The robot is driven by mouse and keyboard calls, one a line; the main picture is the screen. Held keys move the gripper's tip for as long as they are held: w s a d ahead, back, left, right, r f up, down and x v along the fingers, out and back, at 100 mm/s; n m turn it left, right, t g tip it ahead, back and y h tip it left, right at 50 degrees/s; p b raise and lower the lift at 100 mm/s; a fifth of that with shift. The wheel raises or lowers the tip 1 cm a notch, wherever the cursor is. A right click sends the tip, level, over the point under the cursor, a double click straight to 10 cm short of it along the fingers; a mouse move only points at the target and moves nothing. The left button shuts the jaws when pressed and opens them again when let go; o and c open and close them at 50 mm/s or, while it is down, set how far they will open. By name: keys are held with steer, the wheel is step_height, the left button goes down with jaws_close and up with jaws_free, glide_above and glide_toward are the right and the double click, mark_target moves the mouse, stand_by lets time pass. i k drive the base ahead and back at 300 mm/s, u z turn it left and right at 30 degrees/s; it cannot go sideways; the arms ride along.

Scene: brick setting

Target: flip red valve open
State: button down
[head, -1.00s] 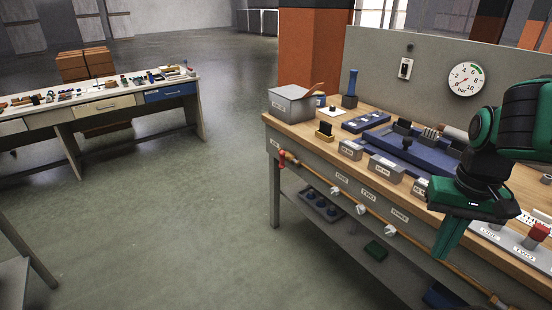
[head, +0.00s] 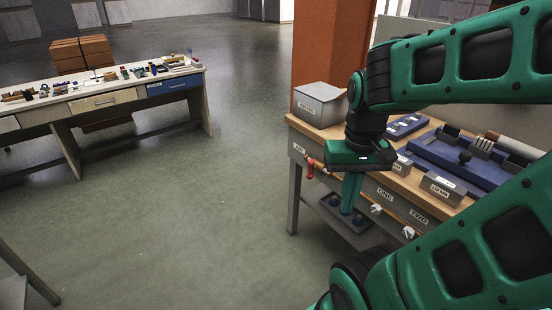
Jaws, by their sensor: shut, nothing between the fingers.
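The red valve (head: 314,168) is a small red handle on the pipe along the bench's front face, near its left end by the AIR label. The handle slants, and I cannot tell its exact setting. My gripper (head: 347,211) points down in front of the bench, just right of the valve in the picture. Its green fingers are shut and empty. They appear apart from the valve, though the depth between them is hard to judge. My arm hides part of the pipe.
The workbench (head: 297,149) carries a grey box (head: 320,103), a blue fixture (head: 455,157) and small labelled blocks. A lower shelf (head: 345,232) is underneath. Open floor lies left, towards another bench (head: 60,105).

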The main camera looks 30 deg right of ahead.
mark_target(309, 175)
steer(key=z, duration=0.2)
steer(key=i, duration=0.95)
steer(key=z, duration=0.4)
